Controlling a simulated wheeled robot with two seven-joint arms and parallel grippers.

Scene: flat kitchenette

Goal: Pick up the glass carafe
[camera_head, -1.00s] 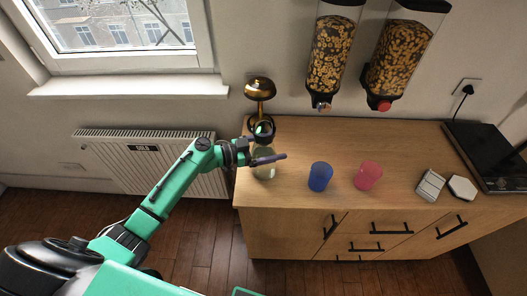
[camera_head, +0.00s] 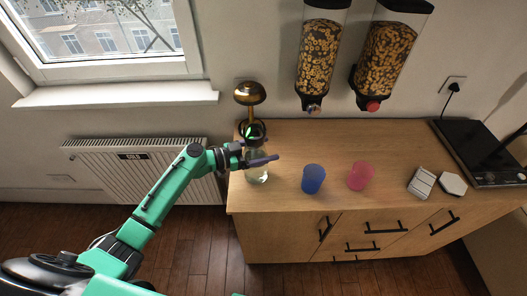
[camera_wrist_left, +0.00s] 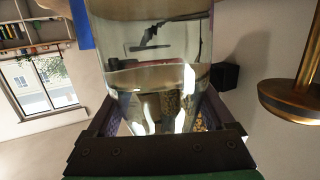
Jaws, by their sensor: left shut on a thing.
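The glass carafe (camera_head: 257,174) is clear, with some clear liquid inside. It is upright at the left end of the wooden counter, and its upper part is hidden behind my gripper in the head view. My left gripper (camera_head: 260,160) is shut on the carafe, with its fingers around the glass. I cannot tell whether the carafe's base touches the counter. In the left wrist view the carafe (camera_wrist_left: 155,55) fills the space between the fingers, and the liquid line shows. My right gripper is not in view.
A brass lamp (camera_head: 250,94) stands close behind the carafe. A blue cup (camera_head: 313,179) and a pink cup (camera_head: 360,176) stand to the right on the counter (camera_head: 285,205). Two cereal dispensers (camera_head: 319,55) hang on the wall. A radiator (camera_head: 130,165) is at the left.

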